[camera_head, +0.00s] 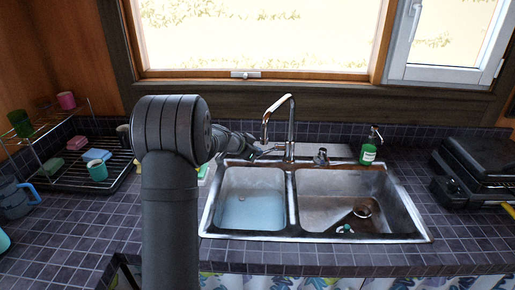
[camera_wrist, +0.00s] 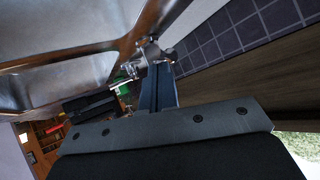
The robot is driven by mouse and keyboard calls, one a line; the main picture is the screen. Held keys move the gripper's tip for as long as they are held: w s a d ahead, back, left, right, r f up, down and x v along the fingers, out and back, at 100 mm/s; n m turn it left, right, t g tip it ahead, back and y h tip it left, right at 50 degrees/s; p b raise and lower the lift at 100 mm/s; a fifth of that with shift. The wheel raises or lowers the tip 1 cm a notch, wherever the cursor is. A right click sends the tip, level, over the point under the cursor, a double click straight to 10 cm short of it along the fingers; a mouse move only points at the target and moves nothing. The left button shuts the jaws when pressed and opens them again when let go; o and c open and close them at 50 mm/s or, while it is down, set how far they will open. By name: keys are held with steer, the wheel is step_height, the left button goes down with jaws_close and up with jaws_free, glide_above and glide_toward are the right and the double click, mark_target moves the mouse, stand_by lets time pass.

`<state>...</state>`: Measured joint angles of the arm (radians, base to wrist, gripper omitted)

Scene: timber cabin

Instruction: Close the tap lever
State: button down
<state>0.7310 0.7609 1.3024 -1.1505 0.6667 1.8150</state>
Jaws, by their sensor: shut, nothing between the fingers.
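The chrome tap (camera_head: 291,125) stands behind the double sink, its spout arched over toward the left basin. A thin metal lever (camera_head: 272,149) seems to stick out to the left from low on the tap. My gripper (camera_head: 252,153) is behind the left basin, close to the lever's left end; I cannot tell if they touch. In the wrist view my gripper (camera_wrist: 158,82) is shut and empty, its fingertips by shiny metal tap parts (camera_wrist: 150,54). The left basin (camera_head: 250,177) holds bluish water. No clear stream shows from the spout.
A green soap bottle (camera_head: 368,153) and a short metal fitting (camera_head: 321,157) stand behind the right basin (camera_head: 345,190). A dish rack (camera_head: 85,178) with cups is at left, a black appliance (camera_head: 480,160) at right. The window wall is close behind the tap.

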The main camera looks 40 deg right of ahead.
steer(key=shift+a+f, duration=0.2)
steer(key=shift+f, duration=0.4)
steer(key=shift+r, duration=0.1)
steer(key=d+r+v, duration=0.1)
steer(key=v, duration=1.1)
steer(key=shift+s, duration=0.3)
steer(key=shift+r, duration=0.1)
steer(key=shift+d, duration=0.1)
steer(key=x, duration=1.1)
steer(key=shift+w, duration=0.25)
steer(key=shift+f, duration=0.5)
